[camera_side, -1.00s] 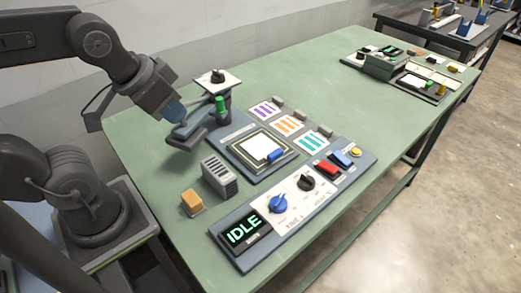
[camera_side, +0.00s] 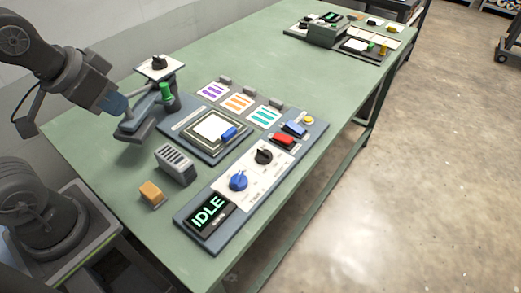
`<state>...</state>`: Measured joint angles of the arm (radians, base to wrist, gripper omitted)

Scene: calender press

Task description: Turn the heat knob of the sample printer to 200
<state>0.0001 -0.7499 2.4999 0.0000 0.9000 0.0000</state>
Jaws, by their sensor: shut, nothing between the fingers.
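The sample printer's control panel (camera_side: 182,218) lies along the table's near side. It carries a blue knob (camera_side: 238,181) and a black knob (camera_side: 264,157) on a white plate, and a display (camera_side: 207,212) reading IDLE. Another black knob (camera_side: 160,62) sits on a raised white plate at the back left. The dial labels are too small to read, so I cannot tell which knob is heat or its setting. My gripper (camera_side: 145,125) is shut and empty beside the green-handled post (camera_side: 166,92), away from the front panel's knobs. Whether it touches the post is unclear.
The platen (camera_side: 209,130) with a white sheet lies behind the panel. A grey slotted block (camera_side: 175,165) and an orange block (camera_side: 151,194) are at the left. Red (camera_side: 284,140) and blue (camera_side: 295,129) switches adjoin the knobs. The table's middle is clear.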

